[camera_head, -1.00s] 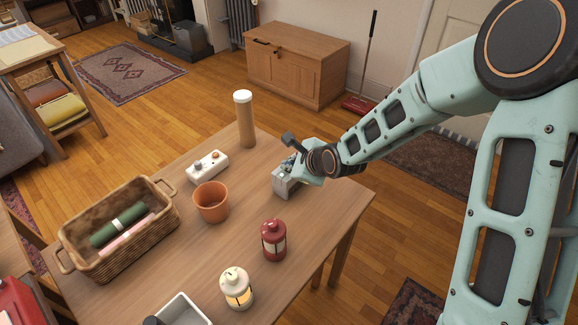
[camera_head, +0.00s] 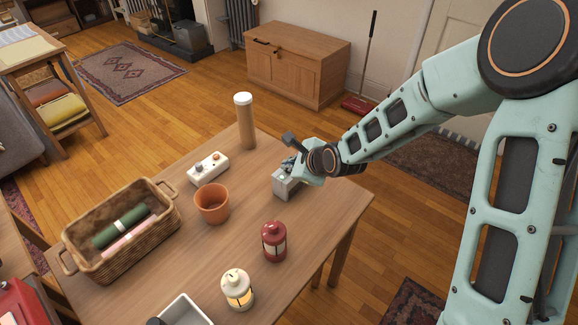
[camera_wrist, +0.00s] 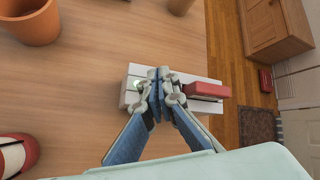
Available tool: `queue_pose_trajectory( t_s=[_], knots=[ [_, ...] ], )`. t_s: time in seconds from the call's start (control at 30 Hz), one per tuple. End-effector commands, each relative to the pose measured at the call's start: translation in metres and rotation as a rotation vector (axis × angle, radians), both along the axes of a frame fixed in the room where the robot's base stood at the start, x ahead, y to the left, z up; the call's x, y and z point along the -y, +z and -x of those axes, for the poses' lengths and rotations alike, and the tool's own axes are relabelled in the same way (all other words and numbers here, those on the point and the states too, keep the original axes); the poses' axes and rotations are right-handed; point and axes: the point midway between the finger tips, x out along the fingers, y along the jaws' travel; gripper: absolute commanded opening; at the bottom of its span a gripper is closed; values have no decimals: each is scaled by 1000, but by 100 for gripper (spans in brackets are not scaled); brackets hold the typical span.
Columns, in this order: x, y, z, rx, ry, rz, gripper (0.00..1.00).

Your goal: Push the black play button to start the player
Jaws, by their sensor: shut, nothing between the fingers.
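A small pale grey box-shaped player (camera_head: 284,184) stands near the right edge of the wooden table, and it also shows in the wrist view (camera_wrist: 196,78). My gripper (camera_head: 290,164) is over the player, pointing down at its top. In the wrist view my gripper (camera_wrist: 158,75) has its fingers shut together with nothing between them, over the middle of the player. A red part (camera_wrist: 207,90) sits on the player's right side, and a small greenish-white spot shows left of the fingers. I cannot make out a black play button; the fingers cover part of the top.
A white box with knobs (camera_head: 208,168), a terracotta pot (camera_head: 212,204), a cork-coloured cylinder (camera_head: 246,125), a red lantern (camera_head: 274,241), a cream lantern (camera_head: 237,290) and a wicker basket (camera_head: 150,232) stand on the table (camera_head: 235,240). Bare tabletop lies around the player.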

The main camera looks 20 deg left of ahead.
Motion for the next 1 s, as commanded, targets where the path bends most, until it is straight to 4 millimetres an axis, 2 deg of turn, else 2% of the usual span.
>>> queue_pose_trajectory(
  t_s=[0.1,0.5,1.0],
  knots=[
    [0,17,0,1,-1,0,0],
    [0,55,0,1,1,-1,0],
    [0,55,-1,3,0,1,0]
  ],
)
